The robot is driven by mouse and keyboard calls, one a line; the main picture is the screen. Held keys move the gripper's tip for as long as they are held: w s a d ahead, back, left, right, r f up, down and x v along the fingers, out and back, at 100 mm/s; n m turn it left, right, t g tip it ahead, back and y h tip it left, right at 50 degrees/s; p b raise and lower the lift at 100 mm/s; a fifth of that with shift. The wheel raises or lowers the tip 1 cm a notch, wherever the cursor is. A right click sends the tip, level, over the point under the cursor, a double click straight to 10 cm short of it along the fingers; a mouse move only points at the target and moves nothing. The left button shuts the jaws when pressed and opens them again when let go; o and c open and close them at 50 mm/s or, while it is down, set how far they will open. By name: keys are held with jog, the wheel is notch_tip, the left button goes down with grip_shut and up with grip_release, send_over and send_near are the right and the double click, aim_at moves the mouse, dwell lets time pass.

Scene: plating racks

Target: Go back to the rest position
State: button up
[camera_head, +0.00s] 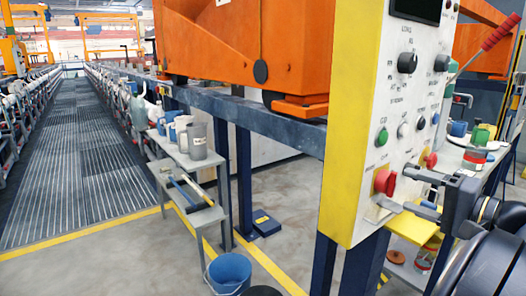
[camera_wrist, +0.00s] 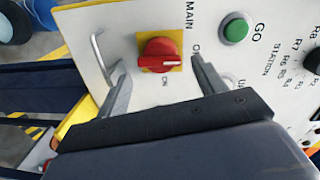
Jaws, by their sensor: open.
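My gripper (camera_head: 391,187) is open in front of the control panel (camera_head: 350,130), at its lower right in the head view. In the wrist view, the two fingers of my gripper (camera_wrist: 159,65) stand apart, either side of a red rotary switch (camera_wrist: 160,54) on a yellow square plate. Visible gaps separate the fingers from the switch, and nothing is held. "MAIN" and "ON" are printed by the switch, and its grip bar lies roughly level in that view. In the head view the red switch (camera_head: 384,181) is beside the fingertips.
A green GO button (camera_wrist: 236,30) and a metal handle (camera_wrist: 102,55) are near the fingers. A grey stand (camera_head: 187,157) with jugs, a blue bucket (camera_head: 229,272) and an orange machine (camera_head: 250,45) are left of the panel. A side table (camera_head: 470,160) with containers stands behind my arm.

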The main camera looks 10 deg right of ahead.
aim_at(395, 186)
jog(key=x, duration=0.4)
jog(key=shift+w+a+f+b, duration=0.1)
jog(key=shift+w+b, duration=0.05)
jog(key=shift+b, duration=0.2)
